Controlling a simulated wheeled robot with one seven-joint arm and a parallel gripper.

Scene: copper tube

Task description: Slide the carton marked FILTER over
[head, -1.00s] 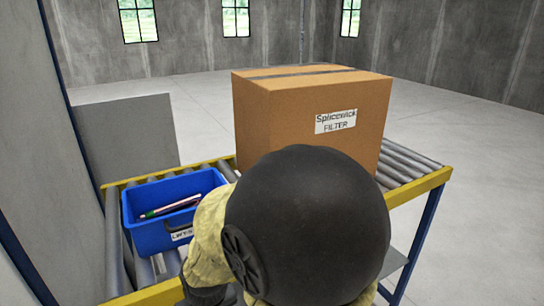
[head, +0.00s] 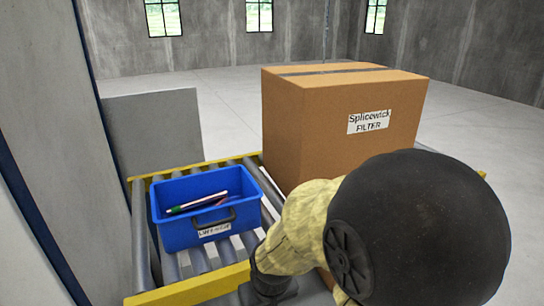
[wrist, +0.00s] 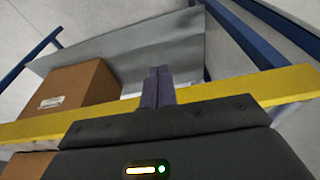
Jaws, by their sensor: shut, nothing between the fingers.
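The large brown carton marked FILTER (head: 340,125) stands upright on the roller conveyor in the head view, with its white label facing me. My arm covers its lower right part. My gripper (wrist: 157,86) shows in the wrist view with its two dark fingers together and nothing between them. It is over the yellow rail. A brown surface at the lower left of the wrist view may be part of the FILTER carton; I cannot tell. I cannot see any contact between gripper and carton.
A blue tote (head: 195,235) with pens stands on the rollers left of the carton. Yellow rails (wrist: 215,105) edge the conveyor. Another labelled carton (wrist: 85,88) rests on a grey surface beyond the rail in the wrist view. A grey panel (head: 152,133) stands behind the tote.

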